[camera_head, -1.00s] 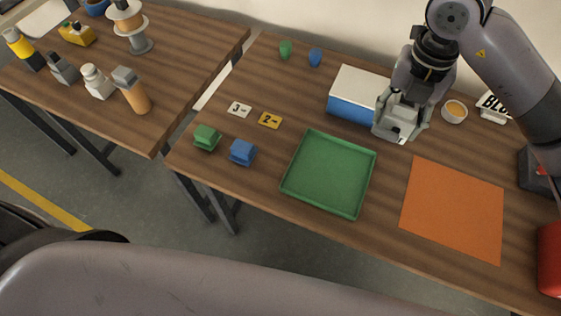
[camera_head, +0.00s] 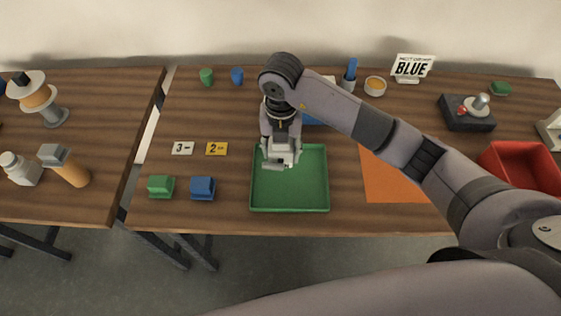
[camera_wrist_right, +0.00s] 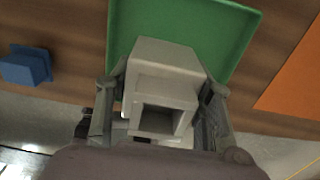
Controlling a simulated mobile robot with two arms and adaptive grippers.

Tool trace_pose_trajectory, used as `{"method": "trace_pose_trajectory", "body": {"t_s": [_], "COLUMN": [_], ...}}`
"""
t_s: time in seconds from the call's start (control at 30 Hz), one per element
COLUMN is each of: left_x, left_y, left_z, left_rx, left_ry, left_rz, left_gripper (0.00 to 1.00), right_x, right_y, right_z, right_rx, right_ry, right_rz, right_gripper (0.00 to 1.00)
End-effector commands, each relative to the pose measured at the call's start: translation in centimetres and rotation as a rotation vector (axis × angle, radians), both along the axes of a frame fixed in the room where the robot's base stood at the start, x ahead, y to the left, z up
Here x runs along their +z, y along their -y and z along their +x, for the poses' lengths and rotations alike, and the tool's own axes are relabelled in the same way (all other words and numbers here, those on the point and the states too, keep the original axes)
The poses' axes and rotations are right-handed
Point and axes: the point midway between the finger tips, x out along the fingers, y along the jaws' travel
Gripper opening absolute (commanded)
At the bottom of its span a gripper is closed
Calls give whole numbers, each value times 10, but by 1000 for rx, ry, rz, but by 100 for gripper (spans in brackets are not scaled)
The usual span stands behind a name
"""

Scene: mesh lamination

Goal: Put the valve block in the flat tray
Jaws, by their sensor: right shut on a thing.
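The flat green tray (camera_head: 290,197) lies on the table in the middle of the head view; it also fills the upper part of the right wrist view (camera_wrist_right: 235,25). My right gripper (camera_head: 281,163) is over the back half of the tray. It is shut on the pale grey valve block (camera_wrist_right: 163,85), which has a square opening facing the wrist camera. In the head view the block (camera_head: 283,155) is small and partly hidden by the fingers. I cannot tell whether it touches the tray floor. My left gripper is not in view.
A blue block (camera_head: 202,188) and a green block (camera_head: 160,187) sit left of the tray. An orange mat (camera_head: 393,185) lies to its right. A red bin (camera_head: 520,165) stands farther right. A blue-and-white box (camera_head: 318,118) is behind my right arm.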

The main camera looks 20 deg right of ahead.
Motion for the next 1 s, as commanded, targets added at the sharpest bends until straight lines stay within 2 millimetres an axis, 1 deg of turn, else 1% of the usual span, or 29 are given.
{"method": "trace_pose_trajectory", "body": {"t_s": [0.03, 0.1, 0.27, 0.4, 0.5, 0.6, 0.83, 0.93, 0.97, 1.0], "left_x": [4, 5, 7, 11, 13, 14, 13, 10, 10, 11], "left_y": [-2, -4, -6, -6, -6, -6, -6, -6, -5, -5], "left_z": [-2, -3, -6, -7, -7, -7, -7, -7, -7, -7], "left_rx": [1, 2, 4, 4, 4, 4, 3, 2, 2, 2], "left_ry": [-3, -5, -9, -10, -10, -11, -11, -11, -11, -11], "left_rz": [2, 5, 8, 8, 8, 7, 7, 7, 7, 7], "left_gripper": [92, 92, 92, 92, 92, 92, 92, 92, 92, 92], "right_x": [-7, -16, -28, -49, -61, -67, -67, -71, -71, -70], "right_y": [0, 0, 0, 0, 0, 0, 0, 0, 0, 0], "right_z": [-1, 0, 0, -1, 0, 0, 1, 1, 0, 0], "right_rx": [-1, -1, 0, -1, -1, 0, 1, 1, 1, 1], "right_ry": [-2, -1, -1, -2, 0, 2, 2, 2, 1, 1], "right_rz": [0, 0, 0, 1, 1, 2, 1, 1, 1, 1], "right_gripper": [4, 4, 4, 4, 4, 4, 4, 4, 48, 51]}}
